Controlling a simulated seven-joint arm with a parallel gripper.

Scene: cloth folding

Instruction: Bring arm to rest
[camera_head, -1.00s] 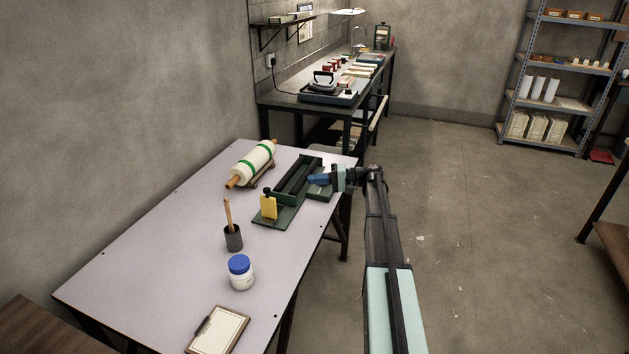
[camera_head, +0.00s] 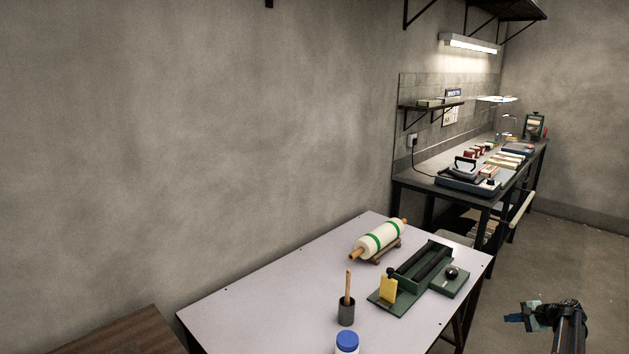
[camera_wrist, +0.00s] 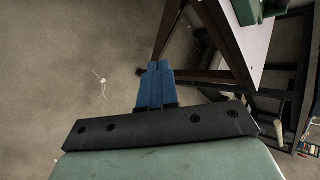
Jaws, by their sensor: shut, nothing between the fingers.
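My gripper (camera_head: 514,318) is at the lower right in the head view, to the right of the table and clear of it. In the wrist view its blue fingers (camera_wrist: 155,85) are pressed together with nothing between them. The floor (camera_wrist: 60,70) shows beyond the fingers. The light table (camera_head: 270,295) stands to the left of the gripper in the head view; its edge and dark legs show at the upper right in the wrist view. On the table's right end is a green base with dark rollers (camera_head: 420,264) and a black knob (camera_head: 451,272).
A white roll with green bands (camera_head: 381,240), a yellow block (camera_head: 388,290), a dark cup with a stick (camera_head: 346,312) and a blue-lidded jar (camera_head: 347,342) are on the table. A dark workbench (camera_head: 417,183) stands behind. Open floor (camera_head: 575,235) lies at right.

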